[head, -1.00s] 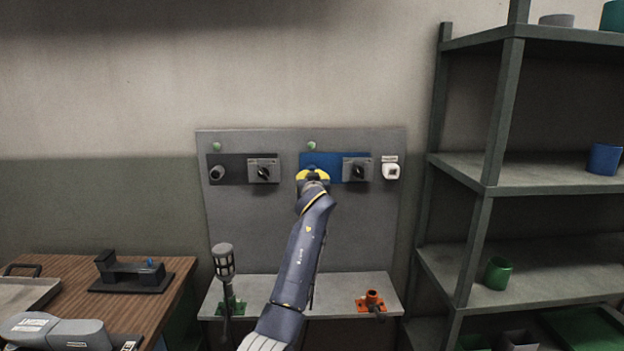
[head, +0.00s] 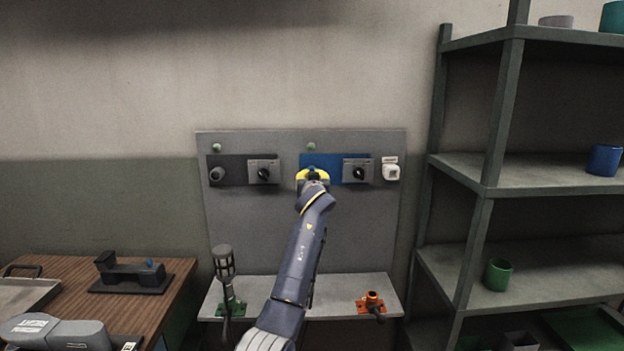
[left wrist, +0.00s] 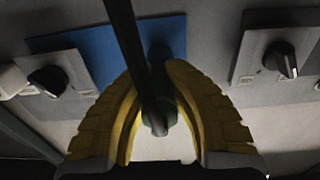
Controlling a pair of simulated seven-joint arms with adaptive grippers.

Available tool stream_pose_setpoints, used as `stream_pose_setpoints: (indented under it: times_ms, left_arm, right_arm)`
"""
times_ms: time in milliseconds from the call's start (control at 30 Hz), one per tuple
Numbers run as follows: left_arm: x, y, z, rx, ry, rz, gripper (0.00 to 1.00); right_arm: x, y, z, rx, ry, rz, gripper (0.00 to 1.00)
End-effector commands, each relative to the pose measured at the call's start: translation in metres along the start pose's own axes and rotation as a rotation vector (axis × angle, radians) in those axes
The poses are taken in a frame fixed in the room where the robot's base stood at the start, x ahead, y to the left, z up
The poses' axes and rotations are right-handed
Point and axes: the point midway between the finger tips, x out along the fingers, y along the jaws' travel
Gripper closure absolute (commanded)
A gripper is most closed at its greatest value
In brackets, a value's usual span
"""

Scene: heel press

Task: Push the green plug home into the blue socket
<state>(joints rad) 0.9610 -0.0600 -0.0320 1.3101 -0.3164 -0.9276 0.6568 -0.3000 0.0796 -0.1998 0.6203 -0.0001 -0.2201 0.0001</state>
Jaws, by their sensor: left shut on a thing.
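My left gripper (head: 312,176) is in front of the left part of the blue plate (head: 334,161) on the grey panel. In the left wrist view its yellow fingers (left wrist: 160,120) are shut on the green plug (left wrist: 158,108), which looks very dark there. A dark cable crosses in front of the plug. Beyond the plug, the dark blue socket (left wrist: 160,55) shows on the blue plate. The plug points at the socket and overlaps it in this view; how deep it sits is hidden. My right gripper is not in view.
A black rotary knob (head: 359,173) and a white switch (head: 391,171) are right of the gripper. A dark plate with a grey socket (head: 216,174) and another knob (head: 263,173) is left. A caged grey lamp-like object (head: 223,262) and an orange fitting (head: 371,302) stand on the ledge below.

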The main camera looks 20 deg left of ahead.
Motion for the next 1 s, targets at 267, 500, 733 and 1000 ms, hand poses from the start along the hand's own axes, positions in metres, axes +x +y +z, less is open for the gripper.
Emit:
stream_pose_setpoints:
  times_ms: [267,500,733,1000]
  left_arm:
    - [0.002,-0.001,0.000,0.000,-0.001,-0.001,0.69]
    - [0.002,0.000,0.001,0.001,-0.001,-0.001,0.62]
    - [-0.005,0.001,0.000,-0.001,0.000,0.000,0.62]
    - [-0.041,0.001,0.001,-0.002,0.000,0.001,0.62]
  right_arm:
    - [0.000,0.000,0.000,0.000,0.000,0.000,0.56]
    - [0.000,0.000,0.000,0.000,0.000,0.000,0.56]
    - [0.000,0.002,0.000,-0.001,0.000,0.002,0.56]
    - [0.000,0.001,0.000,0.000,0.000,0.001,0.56]
